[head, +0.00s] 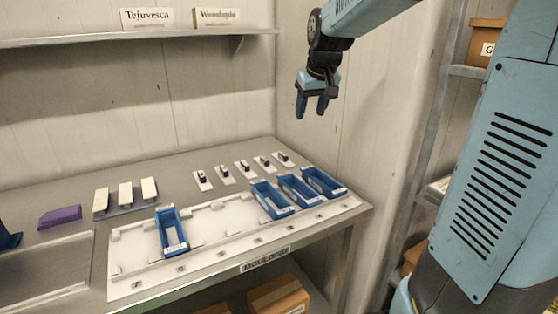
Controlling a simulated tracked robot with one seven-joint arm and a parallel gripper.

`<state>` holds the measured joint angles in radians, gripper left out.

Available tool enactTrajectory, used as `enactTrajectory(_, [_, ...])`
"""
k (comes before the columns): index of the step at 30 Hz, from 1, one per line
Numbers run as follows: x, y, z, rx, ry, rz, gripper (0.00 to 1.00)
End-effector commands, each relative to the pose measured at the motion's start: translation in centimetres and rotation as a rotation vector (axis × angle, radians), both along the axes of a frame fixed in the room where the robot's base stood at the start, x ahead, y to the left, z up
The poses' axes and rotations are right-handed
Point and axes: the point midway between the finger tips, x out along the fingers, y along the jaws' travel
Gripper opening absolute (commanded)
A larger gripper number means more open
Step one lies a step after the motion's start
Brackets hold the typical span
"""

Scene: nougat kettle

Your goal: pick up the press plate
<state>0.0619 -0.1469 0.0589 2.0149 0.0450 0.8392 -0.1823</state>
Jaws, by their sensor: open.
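Several small white plates with dark upright knobs stand in a row at the back right of the table; they look like press plates, and the nearest-left one is the press plate (202,181). I cannot tell which of them the task means. My gripper (313,112) hangs open and empty in the air, fingers pointing down, above and to the right of the row. It touches nothing.
A white board (200,254) with marked places runs along the table front. Three blue open boxes (271,199) stand at its right; another blue box (172,232) stands farther left. A purple block (60,216) and white blocks (125,194) lie left. A shelf (100,38) hangs behind.

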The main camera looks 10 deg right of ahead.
Motion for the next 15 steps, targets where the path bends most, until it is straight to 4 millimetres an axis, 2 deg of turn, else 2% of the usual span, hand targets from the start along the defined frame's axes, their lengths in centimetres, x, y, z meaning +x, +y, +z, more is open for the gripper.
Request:
enactTrajectory(1, [2.0, -0.1, -0.5, 0.000, 0.008, 0.008, 0.53])
enactTrajectory(3, [4.6, -0.2, -1.0, 0.000, 0.013, 0.022, 0.53])
enactTrajectory(8, [10.3, -0.4, -2.8, 0.000, 0.022, 0.052, 0.53])
enactTrajectory(15, [18.5, -0.9, -6.8, 0.008, 0.036, 0.095, 0.53])
